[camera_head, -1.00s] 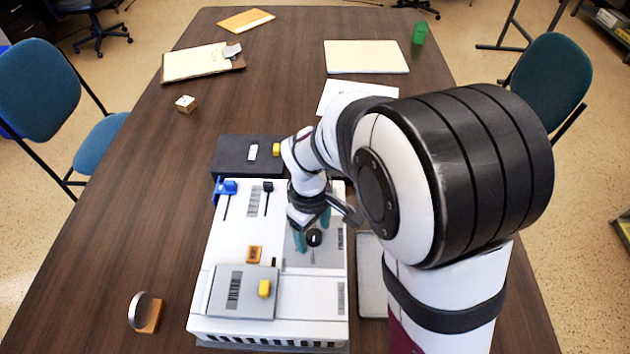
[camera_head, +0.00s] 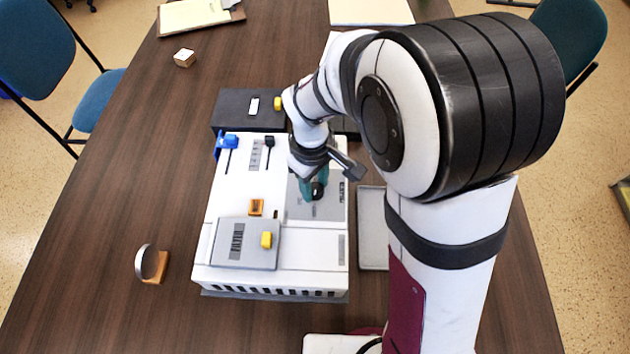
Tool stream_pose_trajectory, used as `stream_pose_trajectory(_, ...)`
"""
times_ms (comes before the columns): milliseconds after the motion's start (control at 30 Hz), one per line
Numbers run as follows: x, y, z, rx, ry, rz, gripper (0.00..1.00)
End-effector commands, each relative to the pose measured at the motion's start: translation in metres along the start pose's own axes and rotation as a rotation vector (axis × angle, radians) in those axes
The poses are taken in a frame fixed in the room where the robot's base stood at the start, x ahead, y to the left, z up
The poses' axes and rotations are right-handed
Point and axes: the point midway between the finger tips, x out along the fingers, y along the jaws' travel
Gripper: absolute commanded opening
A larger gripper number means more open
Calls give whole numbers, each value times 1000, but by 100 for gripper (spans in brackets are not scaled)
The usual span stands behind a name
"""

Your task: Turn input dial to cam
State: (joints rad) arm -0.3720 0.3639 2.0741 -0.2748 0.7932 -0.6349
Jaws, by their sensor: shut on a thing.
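The input dial (camera_head: 318,191) is a small black knob on a grey panel (camera_head: 300,209) at the right of the white console (camera_head: 213,247). My gripper (camera_head: 314,188) comes down from above, with its teal fingers at the sides of the dial. It is shut on the dial. The fingers and wrist hide part of the dial. Its pointer and the markings around it are too small to read, so I cannot tell which setting it points to.
The console also has a blue slider (camera_head: 230,141), a black slider (camera_head: 269,142), an orange switch (camera_head: 256,207) and a yellow knob (camera_head: 267,239) on the filter panel. A dark box (camera_head: 232,107) stands behind. A grey tray (camera_head: 372,230) lies to the right, a round disc on wood (camera_head: 146,262) to the left.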

Motion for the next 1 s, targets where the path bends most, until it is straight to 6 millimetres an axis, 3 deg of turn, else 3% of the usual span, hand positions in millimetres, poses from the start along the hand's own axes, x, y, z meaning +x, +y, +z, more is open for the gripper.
stream_pose_trajectory(1000,0,1,-1,888,-44,0,0)
